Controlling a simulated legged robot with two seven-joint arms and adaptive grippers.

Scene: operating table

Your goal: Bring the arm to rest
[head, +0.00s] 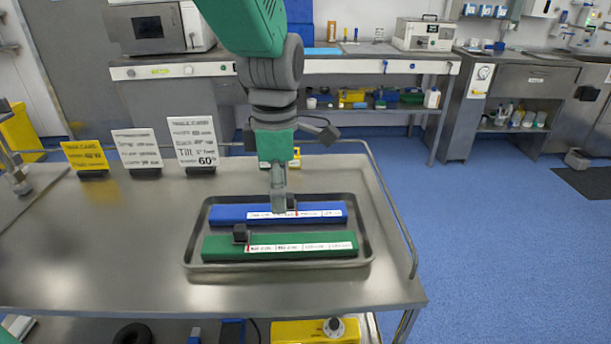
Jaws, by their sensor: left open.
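My left arm, green and dark grey, comes down from the top of the head view. Its gripper (279,200) points straight down over the blue bar at the back of the tray, and it is open. Whether its fingertips touch the blue bar (240,213) or hover just above it, I cannot tell. A small dark block on that bar is partly hidden behind the gripper. My right gripper is not in view.
A metal tray (193,252) on the steel table (110,260) also holds a green bar (225,248) with a dark block (240,233). Sign cards (197,141) stand at the back left. A rail (395,200) edges the table's right side. The table left of the tray is clear.

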